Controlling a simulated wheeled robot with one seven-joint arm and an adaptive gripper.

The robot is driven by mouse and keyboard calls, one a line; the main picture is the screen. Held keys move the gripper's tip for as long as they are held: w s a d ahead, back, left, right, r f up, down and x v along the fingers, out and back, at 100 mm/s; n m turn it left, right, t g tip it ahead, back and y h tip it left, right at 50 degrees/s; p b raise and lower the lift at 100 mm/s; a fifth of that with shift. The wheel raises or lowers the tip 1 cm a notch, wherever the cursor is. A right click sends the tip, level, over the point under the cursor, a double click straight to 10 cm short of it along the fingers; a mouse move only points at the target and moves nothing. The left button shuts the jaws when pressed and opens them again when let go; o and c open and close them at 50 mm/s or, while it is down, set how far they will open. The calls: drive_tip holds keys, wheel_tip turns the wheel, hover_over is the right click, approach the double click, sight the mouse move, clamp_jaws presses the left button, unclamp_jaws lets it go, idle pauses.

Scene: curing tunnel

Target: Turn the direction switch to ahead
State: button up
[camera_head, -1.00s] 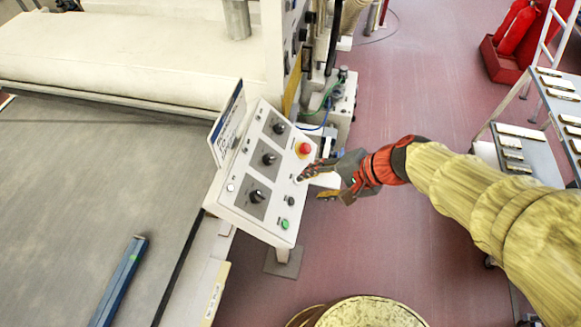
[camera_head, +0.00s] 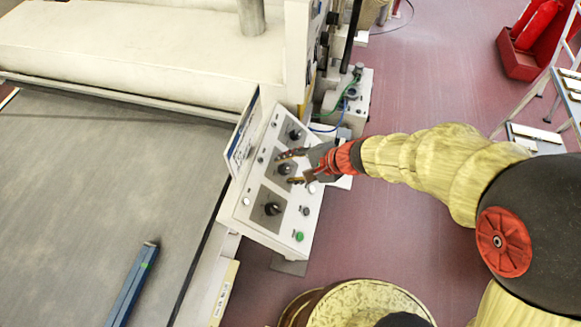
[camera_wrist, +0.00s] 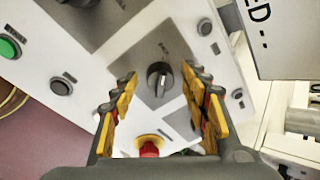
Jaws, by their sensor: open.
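The sloped control panel (camera_head: 257,222) carries three black rotary switches in a row: far (camera_head: 295,134), middle (camera_head: 284,169) and near (camera_head: 271,208). I cannot read which is labelled direction. My gripper (camera_head: 290,167) is open at the middle switch, its fingers reaching to either side. In the wrist view this black switch (camera_wrist: 160,78) sits on a grey plate between my yellow-padded fingers, with a gap on both sides. Its pointer runs roughly up and down in that picture. Small lettering beside it is unreadable. I cannot tell how far the fingertips are above the panel.
A red mushroom button (camera_wrist: 149,149) lies below the switch in the wrist view, close to my fingers. A green button (camera_head: 299,236) and grey button (camera_head: 305,211) are near the panel's right edge. An upright sign (camera_head: 243,140) stands along the panel's left edge.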

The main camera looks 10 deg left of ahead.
drive_tip(key=c, duration=0.3)
drive_tip(key=c, duration=0.7)
drive_tip(key=shift+c, duration=0.8)
